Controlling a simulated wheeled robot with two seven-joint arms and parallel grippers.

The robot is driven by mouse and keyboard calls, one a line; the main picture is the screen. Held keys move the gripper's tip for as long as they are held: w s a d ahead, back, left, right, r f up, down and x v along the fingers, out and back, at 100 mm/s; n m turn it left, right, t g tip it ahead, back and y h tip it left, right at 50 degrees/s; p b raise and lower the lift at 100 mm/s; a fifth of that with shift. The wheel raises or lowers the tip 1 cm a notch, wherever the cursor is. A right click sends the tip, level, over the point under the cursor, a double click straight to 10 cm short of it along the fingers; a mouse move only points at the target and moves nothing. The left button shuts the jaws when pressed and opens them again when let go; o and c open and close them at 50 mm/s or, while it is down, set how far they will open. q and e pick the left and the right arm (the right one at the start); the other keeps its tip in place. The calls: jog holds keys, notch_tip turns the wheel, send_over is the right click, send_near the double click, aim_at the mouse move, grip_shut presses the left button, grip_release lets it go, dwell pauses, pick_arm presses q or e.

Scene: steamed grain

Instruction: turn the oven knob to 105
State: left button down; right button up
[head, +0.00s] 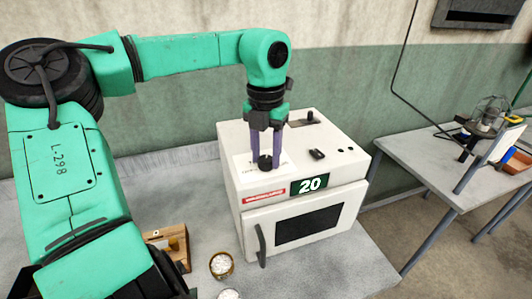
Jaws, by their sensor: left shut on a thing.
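The white oven (238,211) stands on the grey table, with a dark window in its front door and a dark handle at the door's left side. Its green display (309,186) reads 20. The black oven knob (265,164) is on the oven's top, near the front left. My left gripper (266,160) points straight down from above, with its two purplish fingers on either side of the knob, shut on it. The fingers partly hide the knob and the white label behind it. My right gripper is not in view.
A small round container of pale grain (221,265) and a wooden box (178,243) stand on the table (345,277) left of the oven. Another pale-filled container (229,294) is cut off at the bottom edge. A second table (416,160) with equipment stands at right.

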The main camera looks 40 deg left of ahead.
aim_at(266, 159)
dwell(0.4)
pick_arm(q)
jog(key=shift+c, duration=1.9)
grip_release()
notch_tip(266, 159, up, 15)
jog(key=shift+f+b, duration=0.2)
jog(key=shift+b, duration=0.15)
